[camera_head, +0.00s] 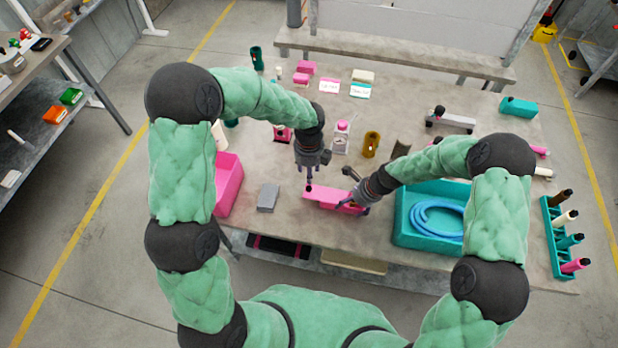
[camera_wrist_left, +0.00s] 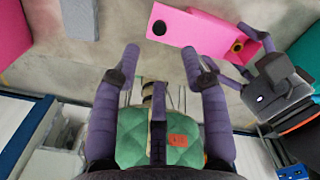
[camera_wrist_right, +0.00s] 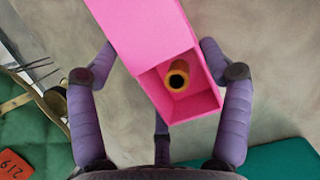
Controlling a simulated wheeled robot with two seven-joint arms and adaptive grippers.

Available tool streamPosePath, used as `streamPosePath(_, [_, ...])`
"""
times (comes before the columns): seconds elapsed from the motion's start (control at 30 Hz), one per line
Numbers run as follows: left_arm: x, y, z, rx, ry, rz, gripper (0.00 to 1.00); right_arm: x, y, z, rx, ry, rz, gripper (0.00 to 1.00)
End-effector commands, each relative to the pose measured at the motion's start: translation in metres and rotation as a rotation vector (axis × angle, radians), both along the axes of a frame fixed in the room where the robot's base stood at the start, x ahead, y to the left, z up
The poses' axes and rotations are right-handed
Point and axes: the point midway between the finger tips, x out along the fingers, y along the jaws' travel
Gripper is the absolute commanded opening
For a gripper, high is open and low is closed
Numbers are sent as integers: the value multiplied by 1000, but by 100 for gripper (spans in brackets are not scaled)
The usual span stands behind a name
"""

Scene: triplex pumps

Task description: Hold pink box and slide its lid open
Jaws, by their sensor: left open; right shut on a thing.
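The long pink box (camera_head: 324,197) lies near the table's front edge. My right gripper (camera_head: 352,202) is shut on its right part, with one finger on each side in the right wrist view (camera_wrist_right: 157,48). The pink lid (camera_wrist_right: 130,25) covers part of the box. The near end is uncovered and shows a yellow-brown hollow cylinder (camera_wrist_right: 177,80) inside. In the left wrist view a dark round spot (camera_wrist_left: 158,28) marks the lid's left end; I cannot tell if it is a knob or a hole. My left gripper (camera_head: 309,184) is open and empty, just short of that spot.
A grey block (camera_head: 268,198) and a pink bin (camera_head: 236,172) stand left of the box. A teal bin (camera_head: 402,226) with a coiled blue hose (camera_head: 437,221) stands right. A pink-capped bottle (camera_head: 341,137) and a yellow-brown part (camera_head: 371,144) stand behind.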

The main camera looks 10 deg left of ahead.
Motion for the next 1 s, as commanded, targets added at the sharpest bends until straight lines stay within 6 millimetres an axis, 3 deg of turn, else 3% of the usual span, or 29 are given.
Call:
streamPosePath(0.23, [0, 0, 25, 0, -1, 0, 45, 1, 0, 0, 0, -1, 0, 35])
streamPosePath(0.67, [0, 0, 28, 0, 0, 0, 45, 1, 0, 0, 0, -1, 0, 35])
streamPosePath(0.7, [0, 0, 27, 0, 0, 0, 45, 1, 0, 0, 0, -1, 0, 87])
streamPosePath(0.73, [0, 0, 27, 0, 0, 0, 45, 1, 0, 0, 0, -1, 0, 96])
streamPosePath(0.77, [0, 0, 27, 0, 0, 0, 45, 1, 0, 0, 0, -1, 0, 100])
streamPosePath(1.0, [0, 0, 27, 0, 0, 0, 45, 0, 0, 0, 0, -1, 0, 100])
